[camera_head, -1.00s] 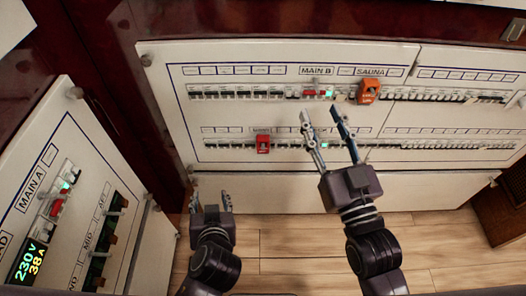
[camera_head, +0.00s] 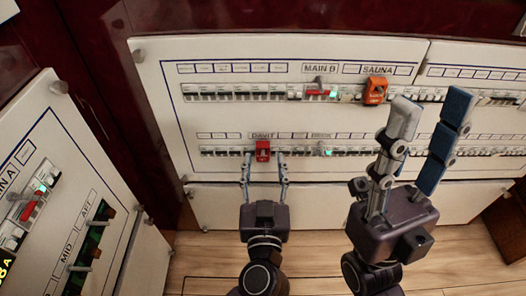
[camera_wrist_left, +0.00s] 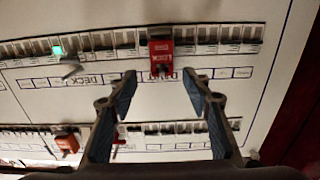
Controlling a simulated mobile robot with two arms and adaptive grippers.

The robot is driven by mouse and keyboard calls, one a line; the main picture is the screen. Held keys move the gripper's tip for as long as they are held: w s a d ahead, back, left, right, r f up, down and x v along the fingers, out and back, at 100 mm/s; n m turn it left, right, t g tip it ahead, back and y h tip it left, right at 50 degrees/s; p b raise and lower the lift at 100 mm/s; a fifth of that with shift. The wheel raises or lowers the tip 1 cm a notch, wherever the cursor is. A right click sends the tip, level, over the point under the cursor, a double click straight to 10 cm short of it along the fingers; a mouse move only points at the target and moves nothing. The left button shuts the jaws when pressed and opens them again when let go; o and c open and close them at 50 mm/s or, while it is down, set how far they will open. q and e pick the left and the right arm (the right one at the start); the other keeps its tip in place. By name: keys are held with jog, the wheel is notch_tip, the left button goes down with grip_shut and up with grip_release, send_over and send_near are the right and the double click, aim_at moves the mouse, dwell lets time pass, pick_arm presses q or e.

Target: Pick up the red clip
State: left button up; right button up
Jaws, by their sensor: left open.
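The red clip (camera_head: 263,150) is on the lower breaker row of the large panel, under the DAVIT label. In the left wrist view the red clip (camera_wrist_left: 161,56) shows LOCK lettering and lies beyond the gap between the fingertips. My left gripper (camera_head: 265,157) is open, with one fingertip to each side of the clip in the head view. The left wrist view shows its fingers (camera_wrist_left: 163,78) apart and empty, with no visible contact on the clip. My right gripper (camera_head: 428,103) is open and empty, raised in front of the panel's right part.
An orange clip (camera_head: 375,91) sits on the upper row under SAUNA. A red-handled MAIN B switch (camera_head: 320,92) is left of it. The MAIN A panel (camera_head: 68,190) stands at the left. Wooden floor (camera_head: 210,262) shows below.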

aim_at(263, 149)
pick_arm(q)
jog(key=w, duration=0.4)
jog(key=shift+w+a, duration=0.15)
jog(key=shift+w, duration=0.1)
jog(key=shift+r, duration=0.1)
jog(key=c, duration=1.2)
